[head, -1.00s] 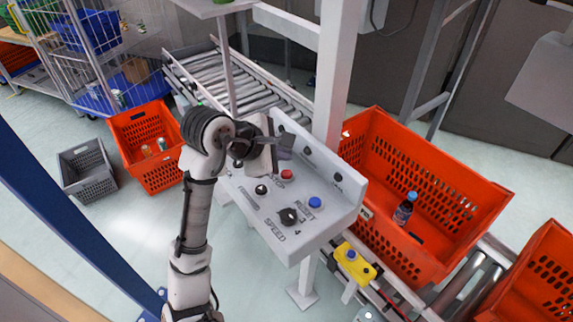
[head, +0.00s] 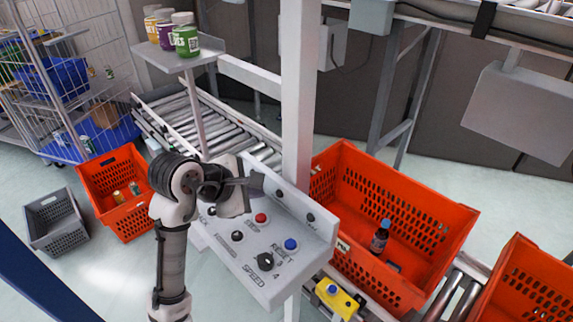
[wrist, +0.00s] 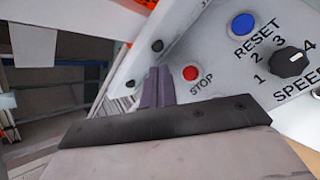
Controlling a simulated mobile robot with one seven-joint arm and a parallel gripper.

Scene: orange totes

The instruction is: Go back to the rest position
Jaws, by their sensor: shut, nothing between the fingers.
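My gripper (head: 256,186) is above the far left part of the grey control panel (head: 225,248) in the head view. It looks shut and empty, its fingers together. In the wrist view the closed fingers (wrist: 158,87) point toward the panel, left of the red STOP button (wrist: 191,73). I cannot tell whether the fingertips touch the panel. The panel also carries a blue RESET button (head: 291,244) and a black SPEED knob (head: 265,261). My arm is bent, rising from the lower left.
A white post (head: 298,95) stands behind the panel. An orange tote (head: 440,225) with a dark bottle (head: 380,237) is on the right conveyor. A shelf (head: 165,58) with several jars is at upper left. A yellow button box (head: 338,299) sits below the panel.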

